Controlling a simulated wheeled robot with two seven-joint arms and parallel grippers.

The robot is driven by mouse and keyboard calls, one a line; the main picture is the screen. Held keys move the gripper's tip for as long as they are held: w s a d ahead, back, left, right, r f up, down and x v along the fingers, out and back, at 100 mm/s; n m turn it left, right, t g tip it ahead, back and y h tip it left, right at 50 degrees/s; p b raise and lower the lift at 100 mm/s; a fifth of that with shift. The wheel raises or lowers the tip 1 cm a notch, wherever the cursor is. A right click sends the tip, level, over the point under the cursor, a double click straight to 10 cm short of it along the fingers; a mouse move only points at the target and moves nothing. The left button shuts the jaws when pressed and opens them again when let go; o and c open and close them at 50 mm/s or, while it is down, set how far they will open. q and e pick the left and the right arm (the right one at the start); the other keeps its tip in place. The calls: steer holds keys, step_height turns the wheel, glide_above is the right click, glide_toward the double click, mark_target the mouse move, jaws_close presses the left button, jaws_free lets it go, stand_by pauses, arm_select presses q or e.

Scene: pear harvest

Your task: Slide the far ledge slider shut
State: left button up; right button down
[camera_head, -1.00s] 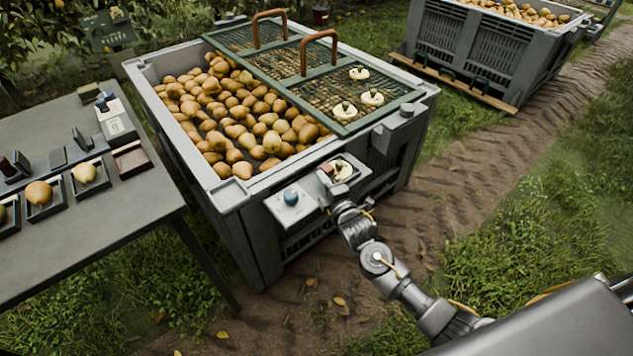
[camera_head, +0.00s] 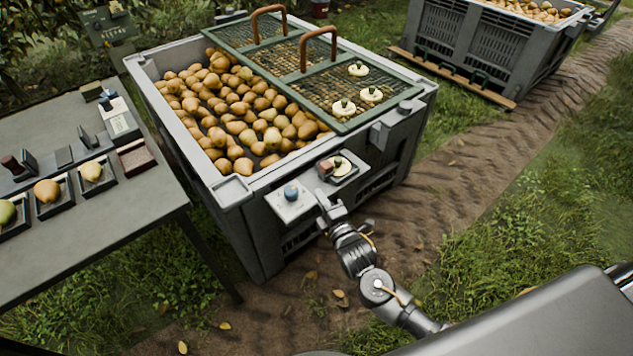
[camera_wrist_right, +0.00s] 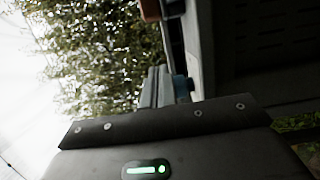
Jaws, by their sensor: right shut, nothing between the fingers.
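A ledge sticks out from the near side of the large grey pear bin. On its right part is a dark shallow tray (camera_head: 352,177) with a cream disc (camera_head: 341,166) in it and a reddish-brown block (camera_head: 326,168) at its left edge. On its left part is a pale plate (camera_head: 288,208) with a blue knob (camera_head: 291,193). My right gripper (camera_head: 323,197) is shut and empty, beside the ledge between the plate and the tray. In the wrist view its fingers (camera_wrist_right: 156,86) are together, with blue beside them. I cannot tell if they touch anything. My left gripper is out of view.
The grey bin (camera_head: 246,220) holds many pears under a part-covering green mesh lid (camera_head: 357,126) with two brown handles. A grey table (camera_head: 110,220) with small trays stands at the left. A second bin (camera_head: 465,42) is at the back right. The dirt track beside the bin is clear.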

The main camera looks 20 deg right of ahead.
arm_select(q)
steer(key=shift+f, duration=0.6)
arm_select(e)
steer(key=shift+s+d, duration=0.2)
steer(key=shift+s, duration=1.8)
